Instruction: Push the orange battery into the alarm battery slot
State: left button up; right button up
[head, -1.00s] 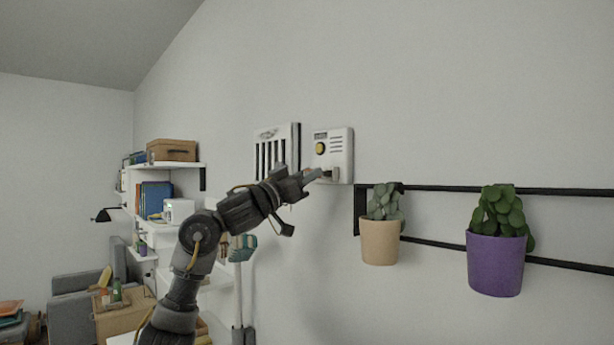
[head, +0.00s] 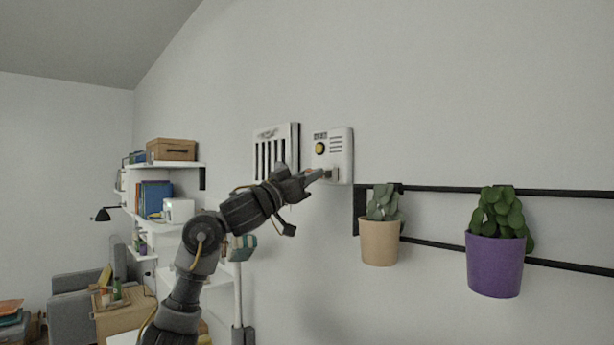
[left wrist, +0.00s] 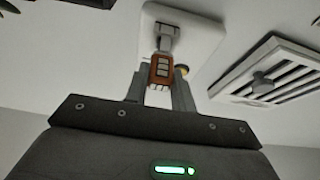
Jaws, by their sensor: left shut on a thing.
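The white alarm (head: 335,150) is fixed on the wall, with a round yellow button and slotted grille on its front. My left gripper (head: 318,175) reaches up to its lower part. In the left wrist view, the orange battery (left wrist: 160,70) sits between the two fingers of my left gripper (left wrist: 160,84), which is shut on it. The battery's far end meets a grey slot part (left wrist: 166,38) on the white alarm (left wrist: 205,30). I cannot tell how deep the battery is in the slot. My right gripper is not in view.
A white vent (head: 276,148) is on the wall left of the alarm. A black rail (head: 450,188) carries a beige potted plant (head: 380,242) and a purple potted plant (head: 496,264) to the right. White shelves (head: 170,164) stand at left.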

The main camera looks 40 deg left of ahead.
pick_arm(q)
jog(key=shift+w+d+p, duration=0.1)
jog(key=shift+w+p, duration=0.35)
jog(key=shift+w, duration=0.65)
jog(key=o, duration=1)
jog(key=shift+o, duration=0.2)
jog(key=shift+s+f+b, duration=0.3)
jog(key=shift+s+b, duration=0.05)
jog(key=shift+b, duration=0.1)
jog(key=b+v, duration=0.5)
jog(key=v, duration=0.5)
jog(key=shift+r, duration=0.2)
jog(key=shift+s, duration=0.1)
